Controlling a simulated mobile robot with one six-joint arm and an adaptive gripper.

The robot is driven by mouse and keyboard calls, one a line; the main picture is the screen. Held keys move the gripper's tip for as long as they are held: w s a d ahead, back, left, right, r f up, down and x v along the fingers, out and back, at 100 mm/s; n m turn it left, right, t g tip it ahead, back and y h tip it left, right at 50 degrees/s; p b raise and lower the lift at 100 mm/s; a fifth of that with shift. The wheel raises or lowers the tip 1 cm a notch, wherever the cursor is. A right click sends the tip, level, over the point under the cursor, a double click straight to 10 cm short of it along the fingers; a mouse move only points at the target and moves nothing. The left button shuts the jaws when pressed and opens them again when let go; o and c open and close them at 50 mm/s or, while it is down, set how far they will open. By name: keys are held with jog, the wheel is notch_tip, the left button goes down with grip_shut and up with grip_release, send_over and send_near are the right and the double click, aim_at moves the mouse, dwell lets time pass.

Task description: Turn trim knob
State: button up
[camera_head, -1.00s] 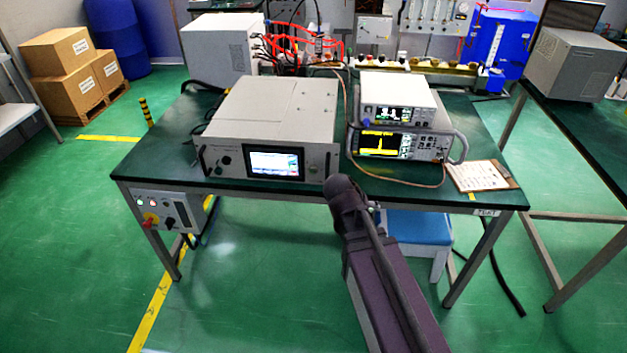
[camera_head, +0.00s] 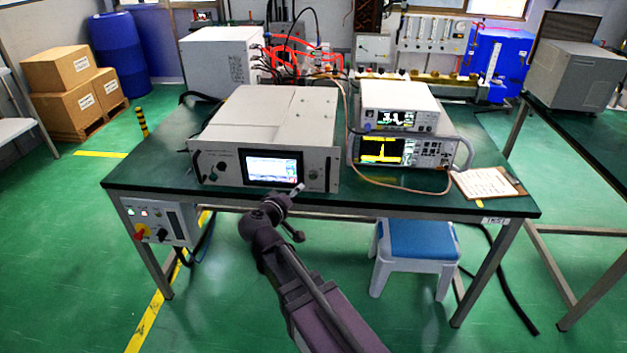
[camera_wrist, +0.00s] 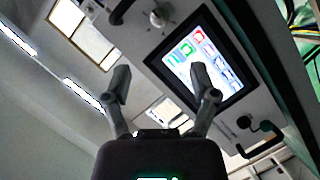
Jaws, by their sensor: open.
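The grey generator (camera_head: 262,120) stands on the green-topped bench, its front panel facing me. A small knob (camera_head: 313,174) is right of its lit screen (camera_head: 271,169); a round silvery knob (camera_wrist: 160,17) shows beyond my fingers in the wrist view. A black knob (camera_head: 221,167) is left of the screen. I cannot read which knob is the trim knob. My gripper (camera_head: 299,189) is in front of the panel, below the screen's right corner. In the wrist view its fingers (camera_wrist: 160,76) are spread with nothing between them, apart from the knobs.
Stacked instruments (camera_head: 398,130) stand right of the generator, with a cable looping between them. A clipboard (camera_head: 487,183) lies at the bench's right end. A blue-topped stool (camera_head: 417,242) is under the bench. A switch box (camera_head: 157,222) hangs under the front left edge.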

aim_at(313, 177)
jog(key=shift+w, duration=0.15)
jog(key=b+x, duration=0.3)
jog(key=x, duration=1)
jog(key=shift+w+d+f, duration=0.2)
jog(key=shift+w+d, duration=0.05)
grip_shut()
jog(key=shift+d, duration=0.35)
jog(key=shift+a+b, duration=0.3)
jog(key=shift+a, duration=0.05)
